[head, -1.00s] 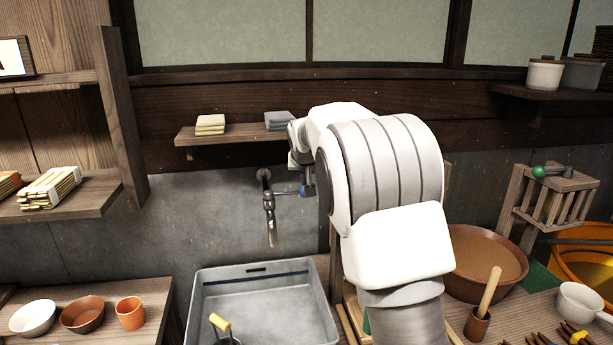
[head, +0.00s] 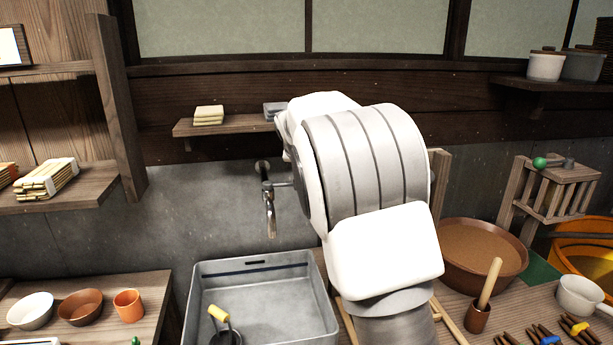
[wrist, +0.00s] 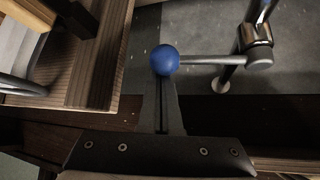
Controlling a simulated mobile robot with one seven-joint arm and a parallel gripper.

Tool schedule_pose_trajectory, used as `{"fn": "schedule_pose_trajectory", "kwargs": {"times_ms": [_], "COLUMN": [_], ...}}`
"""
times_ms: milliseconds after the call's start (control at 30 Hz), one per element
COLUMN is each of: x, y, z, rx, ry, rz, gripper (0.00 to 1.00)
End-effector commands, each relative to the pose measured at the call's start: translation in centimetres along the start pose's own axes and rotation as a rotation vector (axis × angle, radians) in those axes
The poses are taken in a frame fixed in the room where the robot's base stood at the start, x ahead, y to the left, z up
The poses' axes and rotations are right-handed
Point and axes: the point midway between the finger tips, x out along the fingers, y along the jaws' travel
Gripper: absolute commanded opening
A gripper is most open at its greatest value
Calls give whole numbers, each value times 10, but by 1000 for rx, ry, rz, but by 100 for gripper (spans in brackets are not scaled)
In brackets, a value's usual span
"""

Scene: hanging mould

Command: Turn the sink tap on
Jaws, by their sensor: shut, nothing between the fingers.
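The metal sink tap (head: 269,210) comes out of the grey wall above the grey basin (head: 265,276), its spout pointing down. Its thin lever (head: 283,184) runs right and disappears behind my arm. In the wrist view, the tap's metal body (wrist: 256,40) is at the upper right, and its lever (wrist: 210,60) ends in a blue ball knob (wrist: 165,60). My gripper (wrist: 166,90) is shut and empty, its fingertips at the blue knob. I cannot tell if they touch it. My arm hides the gripper and knob in the head view.
A wooden rack post (head: 437,180) stands right of my arm. A brown bowl (head: 480,258) and a wooden stand (head: 555,190) are further right. In the wrist view, wooden boards (wrist: 88,75) lie close on the left.

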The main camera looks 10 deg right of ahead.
Motion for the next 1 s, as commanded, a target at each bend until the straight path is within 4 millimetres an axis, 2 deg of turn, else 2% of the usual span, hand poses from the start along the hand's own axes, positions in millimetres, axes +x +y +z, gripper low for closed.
{"fn": "schedule_pose_trajectory", "kwargs": {"times_ms": [100,600,1000], "x": [-4,-39,-65], "y": [-1,0,-15], "z": [11,41,63], "rx": [62,411,690], "ry": [0,1,1], "rz": [61,387,648], "gripper": [0,0,0]}}
